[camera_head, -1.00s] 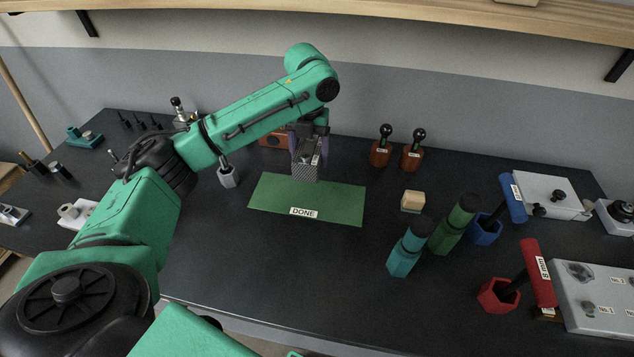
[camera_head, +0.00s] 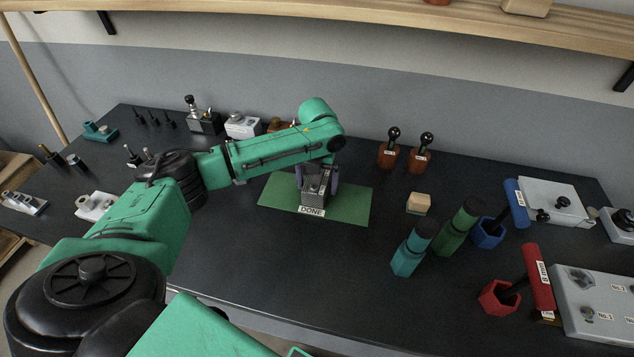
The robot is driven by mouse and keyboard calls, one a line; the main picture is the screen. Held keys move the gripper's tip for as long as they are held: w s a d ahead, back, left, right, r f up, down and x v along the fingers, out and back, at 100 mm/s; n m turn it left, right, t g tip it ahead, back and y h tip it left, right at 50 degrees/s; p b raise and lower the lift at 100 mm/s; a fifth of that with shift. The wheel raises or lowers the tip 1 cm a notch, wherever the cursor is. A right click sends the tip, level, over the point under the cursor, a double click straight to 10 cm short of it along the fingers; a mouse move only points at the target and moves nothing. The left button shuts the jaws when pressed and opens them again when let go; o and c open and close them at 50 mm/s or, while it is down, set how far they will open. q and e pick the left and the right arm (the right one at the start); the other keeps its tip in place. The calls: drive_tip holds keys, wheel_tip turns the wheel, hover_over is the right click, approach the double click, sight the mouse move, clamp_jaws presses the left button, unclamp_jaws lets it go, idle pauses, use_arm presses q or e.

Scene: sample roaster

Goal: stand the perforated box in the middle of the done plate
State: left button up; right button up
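The done plate (camera_head: 352,202) is a flat green sheet on the dark table, with a white DONE label (camera_head: 311,211) at its front edge. The perforated box (camera_head: 312,196) is a small grey block with a dotted surface. It is upright over the plate's middle-to-front part, just behind the label in the view. My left gripper (camera_head: 317,180) points down with its purple fingers on both sides of the box, closed on it. I cannot tell whether the box's bottom touches the plate. My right gripper is not in view.
Two brown handled pieces (camera_head: 388,152) stand behind the plate to the right. A small wooden block (camera_head: 419,203), a teal cylinder (camera_head: 412,250) and a green cylinder (camera_head: 458,228) stand to its right. The table in front of the plate is clear.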

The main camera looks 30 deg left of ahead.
sight(317, 178)
use_arm(q)
wheel_tip(317, 178, up, 12)
drive_tip(key=shift+f+b, duration=0.1)
drive_tip(key=shift+b, duration=0.95)
drive_tip(key=shift+r, duration=0.25)
